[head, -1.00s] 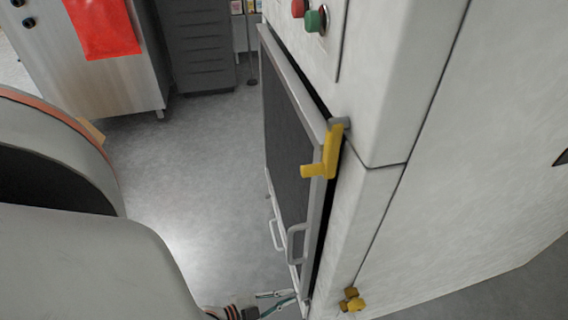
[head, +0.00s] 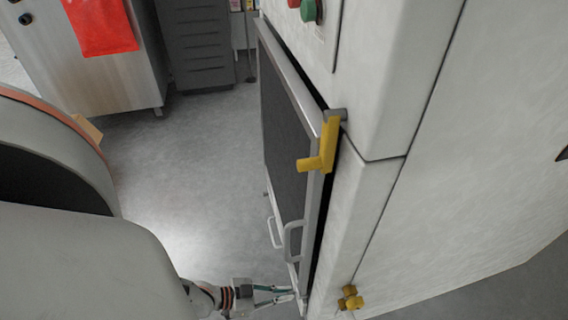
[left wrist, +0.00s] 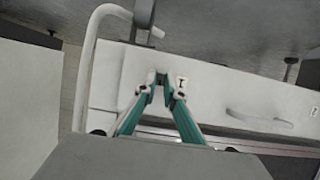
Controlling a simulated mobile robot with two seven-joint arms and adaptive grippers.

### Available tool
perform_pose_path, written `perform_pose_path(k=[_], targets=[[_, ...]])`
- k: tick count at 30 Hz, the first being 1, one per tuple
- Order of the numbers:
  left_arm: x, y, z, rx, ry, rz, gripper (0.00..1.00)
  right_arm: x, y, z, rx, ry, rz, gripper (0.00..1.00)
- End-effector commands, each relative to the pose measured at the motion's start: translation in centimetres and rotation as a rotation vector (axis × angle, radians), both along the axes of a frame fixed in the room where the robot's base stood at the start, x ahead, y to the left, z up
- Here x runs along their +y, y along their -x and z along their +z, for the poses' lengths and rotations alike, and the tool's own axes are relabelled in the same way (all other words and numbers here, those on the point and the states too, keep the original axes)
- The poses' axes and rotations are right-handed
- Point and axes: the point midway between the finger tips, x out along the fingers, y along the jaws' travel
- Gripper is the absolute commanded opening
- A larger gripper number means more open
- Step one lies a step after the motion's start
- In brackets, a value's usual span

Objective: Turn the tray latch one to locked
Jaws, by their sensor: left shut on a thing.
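My left gripper (head: 280,296) is low at the front of the white washer, at the lower end of its door side. In the left wrist view the two teal-sided fingers (left wrist: 161,90) converge on a small latch (left wrist: 160,76) on a white tray front, just left of a label marked 1 (left wrist: 181,85). The gripper is shut on this latch, which is mostly hidden between the fingertips. I cannot tell the latch's exact angle. My right gripper is in neither view.
A yellow door handle (head: 326,148) and grey bar handles (head: 291,243) stick out from the washer front. A yellow valve (head: 350,299) is at the side. Floor (head: 205,160) is clear.

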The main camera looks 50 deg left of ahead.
Motion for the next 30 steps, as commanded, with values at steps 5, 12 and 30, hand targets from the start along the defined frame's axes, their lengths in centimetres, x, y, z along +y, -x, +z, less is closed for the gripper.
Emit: perform_pose_path(k=[5, 12, 30], targets=[[0.1, 0.0, 0.0, 0.004, 0.007, 0.001, 0.00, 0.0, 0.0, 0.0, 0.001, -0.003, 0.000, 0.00], [0.1, 0.0, 0.0, 0.003, 0.007, 0.002, 0.00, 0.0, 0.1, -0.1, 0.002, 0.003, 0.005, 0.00], [0.5, 1.3, 0.4, 0.005, 0.007, 0.000, 0.26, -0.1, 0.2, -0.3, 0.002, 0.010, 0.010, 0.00]])
